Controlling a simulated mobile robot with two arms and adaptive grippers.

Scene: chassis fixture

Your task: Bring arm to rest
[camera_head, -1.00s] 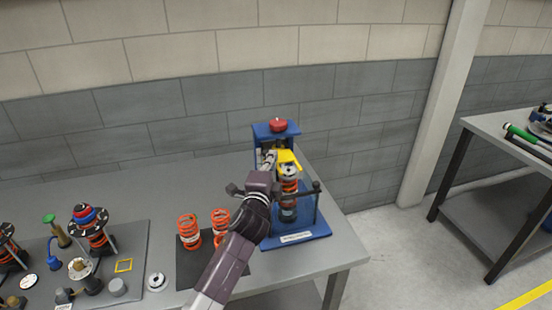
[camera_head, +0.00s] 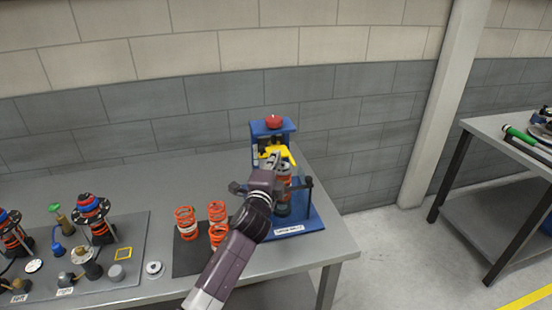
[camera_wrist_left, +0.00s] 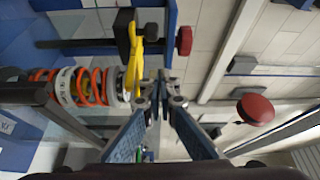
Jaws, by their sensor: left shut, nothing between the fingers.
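My left gripper (camera_head: 274,160) reaches in from the bottom of the head view to the blue press fixture (camera_head: 318,222). Its fingers are closed together with nothing between them. In the left wrist view the closed fingertips (camera_wrist_left: 163,88) are beside the fixture's yellow part (camera_wrist_left: 135,60); whether they touch it I cannot tell. An orange spring (camera_wrist_left: 85,86) stands in the fixture, and my arm partly hides it in the head view. My right gripper is not in view.
Loose orange springs (camera_head: 186,222) stand on a dark mat (camera_head: 186,262) left of my arm. Further left, a grey board (camera_head: 135,230) holds shock absorber assemblies (camera_head: 92,212). A red knob (camera_head: 273,122) tops the fixture. The table's back left is clear.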

